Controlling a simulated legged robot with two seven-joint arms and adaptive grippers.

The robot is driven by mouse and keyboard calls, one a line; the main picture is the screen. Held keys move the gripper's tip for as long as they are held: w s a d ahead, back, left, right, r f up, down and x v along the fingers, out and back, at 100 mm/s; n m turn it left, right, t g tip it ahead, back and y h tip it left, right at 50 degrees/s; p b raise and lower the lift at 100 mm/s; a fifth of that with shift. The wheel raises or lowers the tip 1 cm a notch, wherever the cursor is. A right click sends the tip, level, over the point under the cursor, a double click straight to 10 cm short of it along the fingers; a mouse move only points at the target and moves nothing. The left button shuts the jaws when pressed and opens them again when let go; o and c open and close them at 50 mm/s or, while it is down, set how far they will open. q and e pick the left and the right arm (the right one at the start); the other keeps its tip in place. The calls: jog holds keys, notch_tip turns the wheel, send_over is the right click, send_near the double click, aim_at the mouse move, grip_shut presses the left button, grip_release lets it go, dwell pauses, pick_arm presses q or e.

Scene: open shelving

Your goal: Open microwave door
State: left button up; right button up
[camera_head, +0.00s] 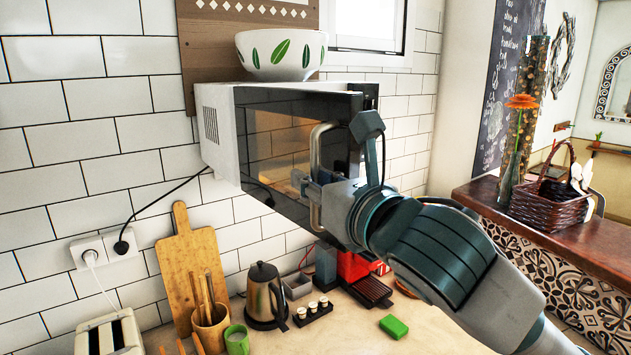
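The microwave (215,122) is a white box on the tiled wall, with a dark glass front. Its door (270,135) looks shut, and I see no gap at its edge. A vertical metal handle (317,150) stands out on the right part of the door. One finger overlaps the middle of the handle and the other is up and to the right. I cannot tell whether they grip it.
A white bowl with green leaves (282,54) sits on top of the microwave. The counter below holds a kettle (263,292), cutting board (193,267), utensil cup (211,328) and red machine (355,267). A wicker basket (548,205) is on the ledge at right.

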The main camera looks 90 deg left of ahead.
pick_arm(q)
jog(key=v, duration=1.2)
jog(key=shift+d, duration=0.2)
jog(key=shift+w+a+f, duration=0.1)
jog(key=shift+w+a, duration=0.05)
jog(key=shift+a, duration=0.15)
